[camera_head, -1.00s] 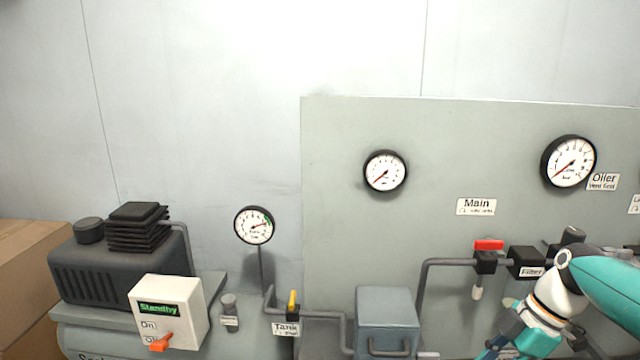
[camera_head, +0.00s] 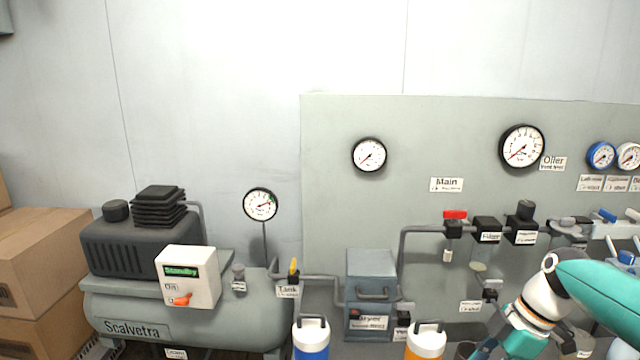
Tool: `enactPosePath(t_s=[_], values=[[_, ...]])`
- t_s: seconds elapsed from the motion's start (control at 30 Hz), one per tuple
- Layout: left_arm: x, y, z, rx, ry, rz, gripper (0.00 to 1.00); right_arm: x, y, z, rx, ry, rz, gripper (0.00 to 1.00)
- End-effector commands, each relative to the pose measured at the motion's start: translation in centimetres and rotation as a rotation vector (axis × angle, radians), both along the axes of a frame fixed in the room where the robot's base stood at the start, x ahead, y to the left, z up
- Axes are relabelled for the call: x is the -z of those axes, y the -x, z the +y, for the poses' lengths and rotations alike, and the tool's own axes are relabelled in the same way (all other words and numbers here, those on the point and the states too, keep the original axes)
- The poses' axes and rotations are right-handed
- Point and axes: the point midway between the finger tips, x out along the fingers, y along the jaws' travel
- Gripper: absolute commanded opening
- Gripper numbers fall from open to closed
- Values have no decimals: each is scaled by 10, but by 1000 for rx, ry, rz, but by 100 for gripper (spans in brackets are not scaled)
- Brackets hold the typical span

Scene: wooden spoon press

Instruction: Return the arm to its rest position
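My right arm (camera_head: 590,295) comes in from the right edge. It is teal with a white joint and bends down past the bottom edge at the lower right. Its gripper is outside the picture, so its state and anything in it are hidden. The arm covers part of the lower right of the grey panel (camera_head: 440,130). My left arm and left gripper are not in view.
A compressor tank (camera_head: 240,325) with a Standby switch box (camera_head: 190,277) stands left, beside cardboard boxes (camera_head: 40,240). A red-handled valve (camera_head: 455,214) sits under the Main label. A blue container (camera_head: 311,340) and an orange container (camera_head: 425,343) stand at the bottom.

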Motion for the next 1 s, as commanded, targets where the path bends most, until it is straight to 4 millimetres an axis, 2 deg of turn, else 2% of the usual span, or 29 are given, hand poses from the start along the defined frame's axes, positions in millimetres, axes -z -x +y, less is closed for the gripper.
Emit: enactPosePath(t_s=[0.37, 0.57, 0.67, 0.7, 0.8, 0.9, 1.0], values=[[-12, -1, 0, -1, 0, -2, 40, 96, -7, 33, 304, 5, 130, 39], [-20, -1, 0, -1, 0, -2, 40, 168, 10, 63, 559, 10, 230, 39], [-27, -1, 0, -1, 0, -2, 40, 215, 36, 86, 747, 13, 304, 39], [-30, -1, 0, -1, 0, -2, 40, 234, 51, 96, 835, 12, 337, 39], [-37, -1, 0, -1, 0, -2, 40, 272, 93, 119, 1059, 9, 414, 39], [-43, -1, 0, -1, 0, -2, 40, 294, 134, 136, 1253, -1, 479, 39], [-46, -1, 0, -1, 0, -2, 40, 304, 166, 147, 1406, -12, 528, 39]])
